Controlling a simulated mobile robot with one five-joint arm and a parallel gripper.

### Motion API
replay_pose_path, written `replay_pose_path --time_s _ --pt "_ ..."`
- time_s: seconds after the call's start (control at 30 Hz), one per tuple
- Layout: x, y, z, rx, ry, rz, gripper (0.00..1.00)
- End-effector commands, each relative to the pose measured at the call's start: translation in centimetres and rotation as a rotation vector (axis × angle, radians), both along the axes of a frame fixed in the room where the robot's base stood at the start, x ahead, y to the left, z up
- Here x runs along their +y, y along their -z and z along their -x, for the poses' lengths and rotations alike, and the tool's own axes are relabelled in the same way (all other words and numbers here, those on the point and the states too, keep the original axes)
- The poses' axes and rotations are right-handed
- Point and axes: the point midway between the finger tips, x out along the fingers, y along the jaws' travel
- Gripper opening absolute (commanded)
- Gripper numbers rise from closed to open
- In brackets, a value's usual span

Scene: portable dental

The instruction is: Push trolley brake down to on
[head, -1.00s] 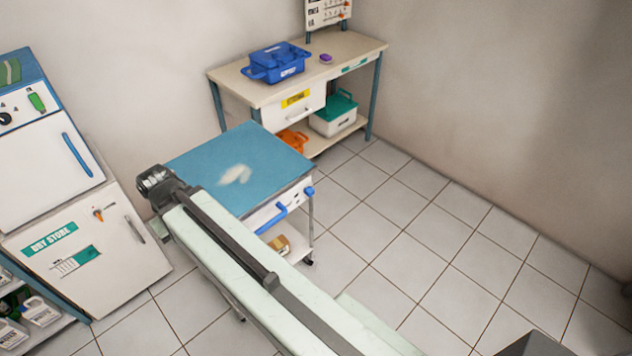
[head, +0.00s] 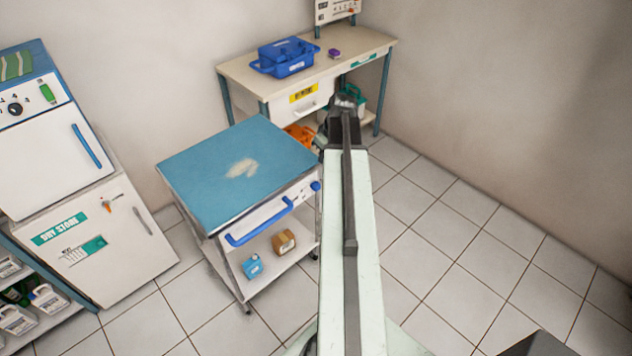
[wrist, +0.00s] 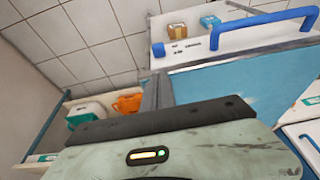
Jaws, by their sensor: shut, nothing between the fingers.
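The trolley (head: 195,200) has a blue top with a pale smudge, a white front panel and a long blue handle (head: 258,222). A small blue lever (head: 315,186), seemingly the brake, sits at the panel's right end by small dark marks. It also shows in the wrist view (wrist: 158,50), left of the marks; I cannot read its setting. My gripper (head: 346,98) is shut and empty, up beyond the trolley's right side, apart from the lever. In the wrist view my gripper (wrist: 157,88) overlaps the trolley top's edge.
A bench (head: 240,78) at the back holds a blue box (head: 285,58); an orange item (head: 300,134) is below. A white dry-store cabinet (head: 90,240) stands left. Tiled floor (head: 450,240) is clear at right.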

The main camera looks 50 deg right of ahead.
Motion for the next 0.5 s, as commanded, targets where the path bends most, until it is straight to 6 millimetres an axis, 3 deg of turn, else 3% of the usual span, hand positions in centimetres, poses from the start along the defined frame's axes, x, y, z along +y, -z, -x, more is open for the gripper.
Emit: replay_pose_path --time_s 0.33,0.5 --pt "-0.2 0.1 0.2 -0.001 0.000 0.001 0.00" --pt "-0.2 1.3 -0.1 -0.001 -0.001 0.001 0.00"
